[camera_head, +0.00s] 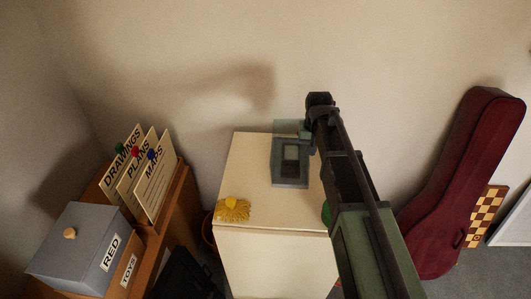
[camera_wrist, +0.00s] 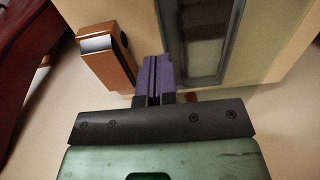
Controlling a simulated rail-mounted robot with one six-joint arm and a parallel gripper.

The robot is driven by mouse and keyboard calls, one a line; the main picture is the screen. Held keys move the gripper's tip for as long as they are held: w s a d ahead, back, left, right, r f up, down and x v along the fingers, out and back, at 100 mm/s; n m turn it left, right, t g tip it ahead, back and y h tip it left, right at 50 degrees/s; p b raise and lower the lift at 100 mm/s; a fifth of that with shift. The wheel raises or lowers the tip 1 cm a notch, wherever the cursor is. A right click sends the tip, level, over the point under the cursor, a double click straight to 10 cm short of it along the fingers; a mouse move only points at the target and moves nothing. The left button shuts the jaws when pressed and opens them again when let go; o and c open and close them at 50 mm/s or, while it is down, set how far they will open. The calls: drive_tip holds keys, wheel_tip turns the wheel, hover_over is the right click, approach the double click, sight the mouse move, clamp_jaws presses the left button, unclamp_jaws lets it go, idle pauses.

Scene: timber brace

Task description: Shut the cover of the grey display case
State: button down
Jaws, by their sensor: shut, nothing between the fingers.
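The grey display case (camera_head: 290,177) lies on top of a cream cabinet. A see-through greenish panel, which looks like its cover (camera_head: 285,127), stands up at its back edge, so the case appears open. In the wrist view a grey-framed case part (camera_wrist: 176,45) fills the upper middle; I cannot tell whether it is the body or the cover. My gripper (camera_wrist: 152,75) has purple fingers, shut together and empty, just left of that frame. In the head view my arm's dark end is right beside the cover; the fingertips are hidden there, and I cannot tell whether they touch.
The cream cabinet (camera_head: 250,178) also bears a yellow flower-like thing (camera_head: 233,209) at its front left. An orange-brown block (camera_wrist: 110,62) is left of my fingers in the wrist view. A dark red instrument case (camera_head: 465,185) leans at right. A grey box (camera_head: 75,245) and signs stand at left.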

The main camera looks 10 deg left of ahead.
drive_tip(key=shift+d+f, duration=0.15)
wheel_tip(320, 180, up, 8)
drive_tip(key=p, duration=0.8)
drive_tip(key=shift+d+r, duration=0.2)
drive_tip(key=shift+d, duration=0.15)
idle(0.3)
drive_tip(key=s+d, duration=0.4)
drive_tip(key=s, duration=0.6)
drive_tip(key=s+d, duration=0.5)
drive_tip(key=s, duration=0.5)
drive_tip(key=shift+s, duration=0.2)
drive_tip(key=shift+d, duration=0.15)
